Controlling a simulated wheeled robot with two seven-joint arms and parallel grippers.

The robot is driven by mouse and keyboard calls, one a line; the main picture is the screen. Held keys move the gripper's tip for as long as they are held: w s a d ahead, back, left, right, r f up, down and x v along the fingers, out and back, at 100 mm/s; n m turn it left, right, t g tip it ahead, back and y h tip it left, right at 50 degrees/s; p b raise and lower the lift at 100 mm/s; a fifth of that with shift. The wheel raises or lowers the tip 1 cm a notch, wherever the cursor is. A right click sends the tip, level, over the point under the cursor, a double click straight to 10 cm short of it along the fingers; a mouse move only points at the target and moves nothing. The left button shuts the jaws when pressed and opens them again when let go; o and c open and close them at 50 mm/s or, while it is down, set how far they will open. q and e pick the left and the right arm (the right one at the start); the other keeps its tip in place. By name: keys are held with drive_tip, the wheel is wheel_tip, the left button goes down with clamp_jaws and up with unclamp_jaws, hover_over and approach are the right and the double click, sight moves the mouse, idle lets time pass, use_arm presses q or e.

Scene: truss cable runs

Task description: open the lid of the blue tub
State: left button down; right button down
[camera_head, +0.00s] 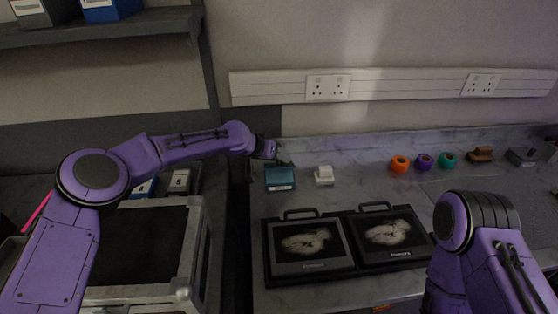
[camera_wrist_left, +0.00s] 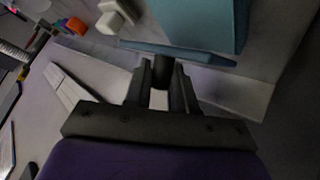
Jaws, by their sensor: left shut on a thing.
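The blue tub (camera_head: 281,184) is a small teal box with a pale label on its front, standing on the marble bench right of my left arm. My left gripper (camera_head: 277,153) is at its back edge. In the left wrist view the tub (camera_wrist_left: 208,22) is at the top, with the thin teal edge of its lid (camera_wrist_left: 185,52) across it. My left gripper (camera_wrist_left: 161,88) is shut on a short dark knob (camera_wrist_left: 162,70) at that lid edge. I cannot tell how far the lid is raised. My right arm shows at the right, but its gripper is out of view.
A white block-shaped item (camera_head: 324,176) stands just right of the tub. Two dark framed panels (camera_head: 312,273) with handles lie in front. Orange, purple and green rings (camera_head: 423,162) sit farther right. A metal-edged case (camera_head: 190,245) is at left, below my left arm.

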use_arm(q)
drive_tip(key=shift+w+r+g, duration=0.2)
drive_tip(key=shift+w+g, duration=0.05)
drive_tip(key=shift+g, duration=0.05)
idle(0.4)
drive_tip(key=c, duration=1)
unclamp_jaws()
drive_tip(key=b+v, duration=0.2)
drive_tip(key=v, duration=0.8)
drive_tip(key=shift+s+a+r+b, duration=0.1)
drive_tip(key=shift+a+r+b, duration=0.1)
drive_tip(key=shift+b, duration=0.1)
